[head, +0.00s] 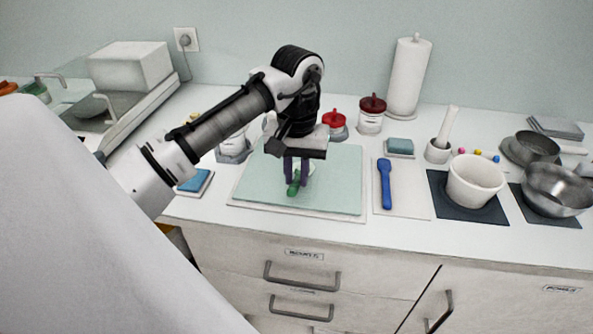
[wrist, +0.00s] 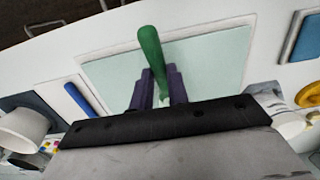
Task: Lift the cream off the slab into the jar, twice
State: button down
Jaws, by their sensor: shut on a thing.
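My gripper (head: 297,178) is shut on a green-handled tool (head: 294,186) over the pale green glass slab (head: 340,190). In the wrist view the green handle (wrist: 151,48) sticks out from between the purple fingers (wrist: 159,88). The tool's working end is mostly hidden by the gripper. A small whitish patch shows by the fingers, and I cannot tell whether it is cream or the tool. A white jar with a dark red lid (head: 371,118) stands behind the slab at right. A smaller red-lidded jar (head: 335,122) is left of it. Another pale vessel (head: 232,146) is partly behind my arm.
A blue spatula (head: 385,182) lies on a white mat right of the slab. Farther right are a mortar (head: 438,152), a white bowl (head: 475,182) and metal pans (head: 555,188). A blue sponge (head: 195,181) lies left of the slab. A paper roll (head: 409,77) stands at the back.

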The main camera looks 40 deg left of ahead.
jog(key=shift+r+p, duration=2.85)
jog(key=shift+r, duration=0.15)
jog(key=shift+f, duration=0.1)
